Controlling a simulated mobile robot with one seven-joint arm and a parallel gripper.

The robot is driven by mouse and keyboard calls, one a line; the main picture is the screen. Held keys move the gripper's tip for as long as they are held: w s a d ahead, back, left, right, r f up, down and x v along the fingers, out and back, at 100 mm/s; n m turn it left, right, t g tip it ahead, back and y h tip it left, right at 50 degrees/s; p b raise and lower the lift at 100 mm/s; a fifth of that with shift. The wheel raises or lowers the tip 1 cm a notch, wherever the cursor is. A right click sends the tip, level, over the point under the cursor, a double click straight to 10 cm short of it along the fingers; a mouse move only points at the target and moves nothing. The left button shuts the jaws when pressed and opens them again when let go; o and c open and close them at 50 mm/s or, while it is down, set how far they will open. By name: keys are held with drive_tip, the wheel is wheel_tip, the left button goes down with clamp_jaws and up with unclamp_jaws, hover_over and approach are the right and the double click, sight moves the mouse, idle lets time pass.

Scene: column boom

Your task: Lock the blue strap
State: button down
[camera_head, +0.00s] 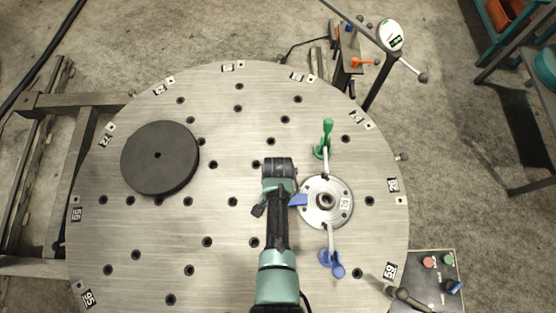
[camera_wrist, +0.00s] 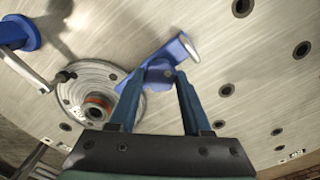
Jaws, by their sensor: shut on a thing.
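The blue strap (camera_wrist: 160,68) shows in the wrist view as a blue bar with a silver end, just beyond the flange's rim. My gripper (camera_wrist: 158,78) has its two fingers on either side of the strap and is shut on it. In the head view part of the strap (camera_head: 298,200) shows at the left edge of the round silver flange (camera_head: 313,216), between the flange and my wrist. My wrist hides the fingertips and the strap's outer end there. The flange (camera_wrist: 72,98) also shows at the left of the wrist view.
A blue clamp (camera_head: 332,262) and a green clamp (camera_head: 326,135) stand below and above the flange, with bars reaching it. A black disc (camera_head: 160,158) lies on the left of the round drilled table (camera_head: 225,120). A control box (camera_head: 425,270) is at lower right.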

idle(0.3)
drive_tip(key=shift+c, duration=1.7)
unclamp_jaws()
drive_tip(key=shift+r, duration=0.1)
wheel_tip(320, 180, up, 13)
